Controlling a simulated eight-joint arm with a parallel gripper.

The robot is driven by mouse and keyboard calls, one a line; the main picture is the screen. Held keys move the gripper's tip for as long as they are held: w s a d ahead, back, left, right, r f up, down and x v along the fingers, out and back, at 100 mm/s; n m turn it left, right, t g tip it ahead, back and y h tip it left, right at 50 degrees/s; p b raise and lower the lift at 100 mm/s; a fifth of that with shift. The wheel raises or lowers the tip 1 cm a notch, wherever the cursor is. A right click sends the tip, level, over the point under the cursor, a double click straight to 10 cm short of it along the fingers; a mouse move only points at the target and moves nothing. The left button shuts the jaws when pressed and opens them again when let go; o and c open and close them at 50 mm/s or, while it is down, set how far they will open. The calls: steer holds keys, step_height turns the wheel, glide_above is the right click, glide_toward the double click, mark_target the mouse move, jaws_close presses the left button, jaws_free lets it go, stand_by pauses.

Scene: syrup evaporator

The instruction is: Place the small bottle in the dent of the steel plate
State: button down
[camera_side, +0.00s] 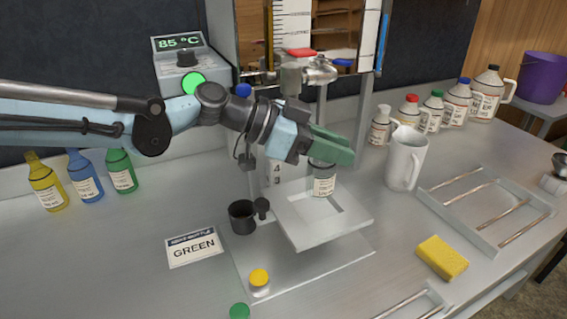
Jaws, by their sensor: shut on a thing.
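The small bottle (324,183) is upright, with a white label and a dark upper part. My gripper (334,152), with green fingers, is shut on its top, and the fingers hide its cap. The steel plate (321,232) is a light square slab with a shallow square dent (318,205) in its middle. The bottle's lower end shows over the back part of the dent. I cannot tell whether its base touches the plate.
A sign reading GREEN (194,247) lies left. A white pitcher (405,158), rack (485,207) and yellow sponge (442,257) are right. Several bottles line the back.

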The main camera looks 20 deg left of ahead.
steer(key=shift+w+a+f, duration=0.15)
steer(key=shift+w+f, duration=0.2)
steer(key=shift+f, duration=0.55)
steer(key=shift+w+a+f, duration=0.15)
steer(key=shift+w+f, duration=0.15)
steer(key=shift+f, duration=0.6)
steer(key=shift+w+a+f, duration=0.15)
steer(key=shift+w+f, duration=0.2)
steer(key=shift+f, duration=0.55)
steer(key=c, duration=0.9)
jaws_free()
steer(key=shift+f, duration=0.1)
